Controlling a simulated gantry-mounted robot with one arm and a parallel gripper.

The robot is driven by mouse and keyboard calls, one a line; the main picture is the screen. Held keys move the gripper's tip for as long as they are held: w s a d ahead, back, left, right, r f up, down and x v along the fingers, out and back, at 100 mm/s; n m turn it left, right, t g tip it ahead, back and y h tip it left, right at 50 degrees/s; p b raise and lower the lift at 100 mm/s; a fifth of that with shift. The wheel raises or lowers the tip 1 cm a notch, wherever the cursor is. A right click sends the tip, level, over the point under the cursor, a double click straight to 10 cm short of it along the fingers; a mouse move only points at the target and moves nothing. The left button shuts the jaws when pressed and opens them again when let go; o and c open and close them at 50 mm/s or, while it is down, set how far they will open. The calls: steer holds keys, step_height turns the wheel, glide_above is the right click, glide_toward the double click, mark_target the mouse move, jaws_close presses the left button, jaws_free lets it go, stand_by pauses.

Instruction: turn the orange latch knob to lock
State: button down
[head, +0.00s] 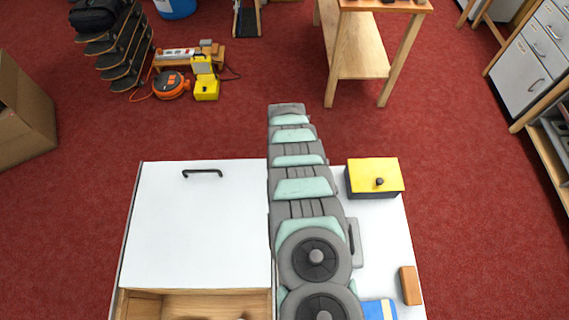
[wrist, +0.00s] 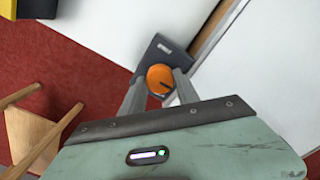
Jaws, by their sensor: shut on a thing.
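The orange latch knob (wrist: 159,79) shows in the wrist view, on a dark grey latch plate (wrist: 160,54) fixed to the white bench. A dark pointer mark on the knob points to the lower right in that view. My gripper (wrist: 159,88) is shut on the knob, with one finger on each side of it. In the head view my arm covers the latch and the knob, and the gripper itself is hidden there.
A yellow box with a dark knob (head: 375,176) stands on the bench right of my arm. A brown block (head: 410,286) and a blue item (head: 379,309) lie nearer. A white panel with a black handle (head: 202,173) is on the left, above an open wooden compartment (head: 196,303).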

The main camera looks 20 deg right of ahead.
stand_by(0.3)
steer(key=c, duration=0.9)
jaws_free()
step_height(320, 180, up, 11)
steer(key=shift+f, duration=0.15)
stand_by(0.3)
